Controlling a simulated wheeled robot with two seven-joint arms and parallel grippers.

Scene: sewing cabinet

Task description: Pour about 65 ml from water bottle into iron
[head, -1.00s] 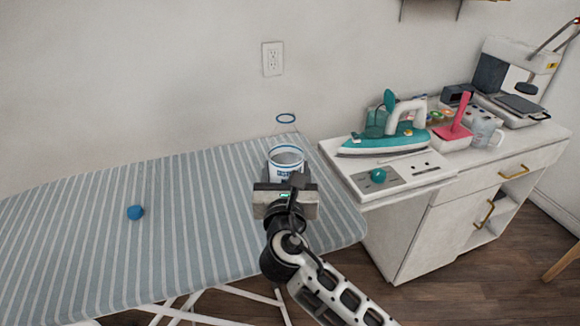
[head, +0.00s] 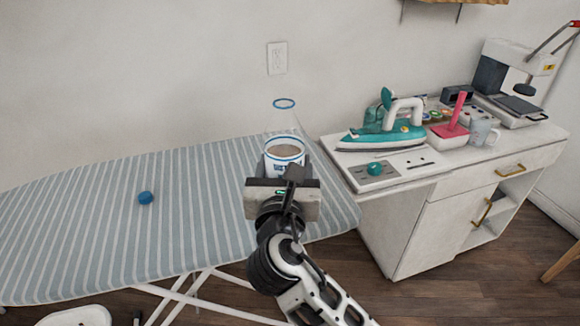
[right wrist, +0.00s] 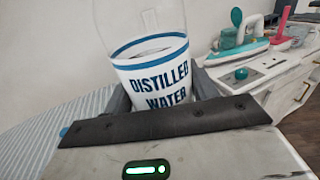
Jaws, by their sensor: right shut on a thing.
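The water bottle (head: 285,149) is clear with a blue-rimmed top and a white label. In the right wrist view the bottle (right wrist: 155,75) reads "DISTILLED WATER". My right gripper (head: 284,172) is shut on it and holds it roughly upright over the right end of the ironing board. The teal and white iron (head: 385,133) rests on the cabinet top, right of the bottle and apart from it. It also shows in the right wrist view (right wrist: 243,47). My left gripper is not in view.
On the white cabinet (head: 420,225), a teal knob (head: 374,168) is in front of the iron.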

